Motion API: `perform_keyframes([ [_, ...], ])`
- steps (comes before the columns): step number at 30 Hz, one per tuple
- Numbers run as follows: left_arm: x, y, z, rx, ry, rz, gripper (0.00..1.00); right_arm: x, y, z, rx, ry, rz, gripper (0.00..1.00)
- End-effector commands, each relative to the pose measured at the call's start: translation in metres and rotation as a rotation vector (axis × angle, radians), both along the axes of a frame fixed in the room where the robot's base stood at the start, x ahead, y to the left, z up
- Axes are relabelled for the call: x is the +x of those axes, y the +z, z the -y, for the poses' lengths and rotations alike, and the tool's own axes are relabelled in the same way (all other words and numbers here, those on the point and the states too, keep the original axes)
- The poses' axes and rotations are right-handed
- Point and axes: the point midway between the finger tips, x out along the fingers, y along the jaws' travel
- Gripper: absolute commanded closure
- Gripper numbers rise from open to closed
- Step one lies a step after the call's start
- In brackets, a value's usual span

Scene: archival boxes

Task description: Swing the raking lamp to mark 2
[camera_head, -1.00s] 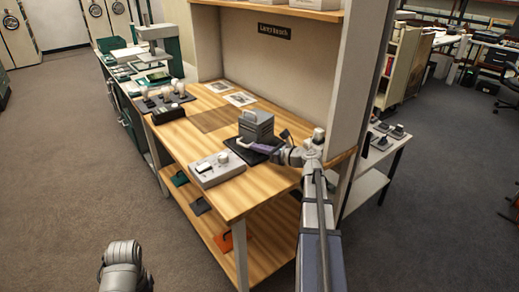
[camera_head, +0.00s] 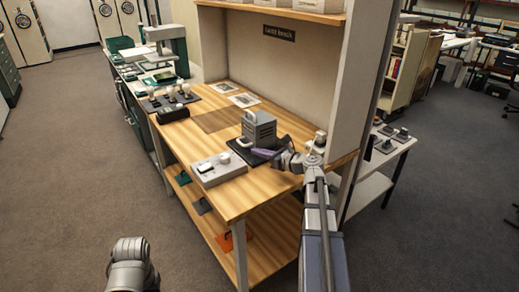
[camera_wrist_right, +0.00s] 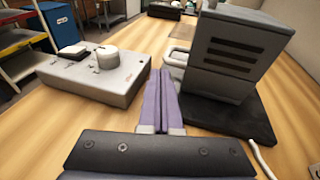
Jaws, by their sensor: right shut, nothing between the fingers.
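The raking lamp seems to be the grey vented housing (camera_head: 262,130) on a black base (camera_head: 238,152) on the wooden bench. In the right wrist view the housing (camera_wrist_right: 232,50) stands upright at the right, with dark slots on its face. A pale loop-like handle (camera_wrist_right: 178,57) sticks out at its left. My right gripper (camera_head: 256,152) is shut and empty, low in front of the lamp. In the wrist view its purple fingers (camera_wrist_right: 160,78) point beside the base, near the handle; I cannot tell whether they touch. No mark 2 is readable. Only my left arm shows, not its gripper.
A grey control box (camera_head: 219,169) with a knob stands left of the lamp; it also shows in the wrist view (camera_wrist_right: 95,78). Several knobbed items (camera_head: 170,97) stand at the bench's far left. An upright post (camera_head: 355,100) rises right of my right arm.

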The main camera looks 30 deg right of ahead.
Motion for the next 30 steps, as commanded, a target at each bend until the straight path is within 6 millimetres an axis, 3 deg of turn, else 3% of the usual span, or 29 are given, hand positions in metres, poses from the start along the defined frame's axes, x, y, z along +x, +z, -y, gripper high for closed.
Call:
perform_keyframes([
  [3,0.0,0.008,0.0,0.0,0.0,0.0,0.5,-0.031,0.008,0.0,-0.001,-0.003,0.0,1.0],
  [12,0.0,0.018,0.0,0.0,0.0,0.0,0.5,-0.082,0.018,0.005,0.001,-0.002,0.0,1.0],
  [18,0.0,0.02,0.0,0.0,0.0,0.0,0.5,-0.096,0.02,0.007,0.0,0.0,0.0,1.0],
  [30,0.0,0.02,0.0,0.0,0.0,0.0,0.5,-0.098,0.02,0.007,0.0,0.0,0.0,1.0],
])
